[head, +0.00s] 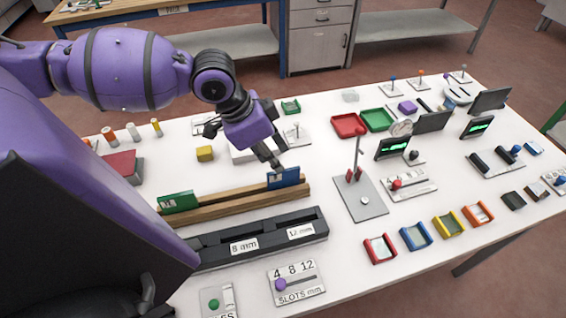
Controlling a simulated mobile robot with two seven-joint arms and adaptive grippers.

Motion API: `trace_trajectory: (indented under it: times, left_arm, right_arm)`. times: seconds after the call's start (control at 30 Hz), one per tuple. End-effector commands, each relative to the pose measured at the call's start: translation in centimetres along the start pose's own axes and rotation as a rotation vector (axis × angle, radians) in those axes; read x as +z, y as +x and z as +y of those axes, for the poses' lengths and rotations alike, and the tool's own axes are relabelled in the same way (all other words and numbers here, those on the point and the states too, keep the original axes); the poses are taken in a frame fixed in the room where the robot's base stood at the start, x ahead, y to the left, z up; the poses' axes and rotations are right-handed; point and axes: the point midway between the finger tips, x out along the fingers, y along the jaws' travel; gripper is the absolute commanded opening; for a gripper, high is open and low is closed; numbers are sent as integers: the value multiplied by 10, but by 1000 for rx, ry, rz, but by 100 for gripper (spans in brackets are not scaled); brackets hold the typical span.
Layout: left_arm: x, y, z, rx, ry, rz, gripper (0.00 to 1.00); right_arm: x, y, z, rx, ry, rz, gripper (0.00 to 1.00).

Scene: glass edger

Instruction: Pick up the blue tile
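The blue tile (289,178) stands upright in a long wooden rack (237,199), near its right end. A green tile (178,203) stands in the same rack near the left end. My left gripper (275,164) comes down from above and behind, with its fingertips at the upper left edge of the blue tile. I cannot tell whether the fingers touch or grip the tile, and their opening is hidden by the viewing angle. My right gripper is not in view.
A black slotted block (262,239) marked 8 mm and 12 mm lies in front of the rack. A slider panel (297,283) is nearer. A grey plate with a red-knobbed lever (361,198) stands to the right. A yellow block (205,153) sits behind the rack.

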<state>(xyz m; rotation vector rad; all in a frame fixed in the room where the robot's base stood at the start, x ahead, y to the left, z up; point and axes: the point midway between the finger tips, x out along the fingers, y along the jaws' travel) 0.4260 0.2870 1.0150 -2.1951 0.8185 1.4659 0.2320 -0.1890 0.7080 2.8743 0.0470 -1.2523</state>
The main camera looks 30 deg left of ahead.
Motion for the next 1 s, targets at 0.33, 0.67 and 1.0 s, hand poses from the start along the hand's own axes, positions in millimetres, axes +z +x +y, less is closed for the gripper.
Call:
trace_trajectory:
  times: [0.33, 0.67, 1.0]
  left_arm:
    - [3, 31, -1, 0, 0, -7, 28]
    - [5, 73, -1, -3, 1, -6, 28]
    - [5, 76, -2, -5, 2, -6, 19]
  right_arm:
    - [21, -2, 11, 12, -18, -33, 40]
    - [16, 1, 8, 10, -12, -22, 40]
    - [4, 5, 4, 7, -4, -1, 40]
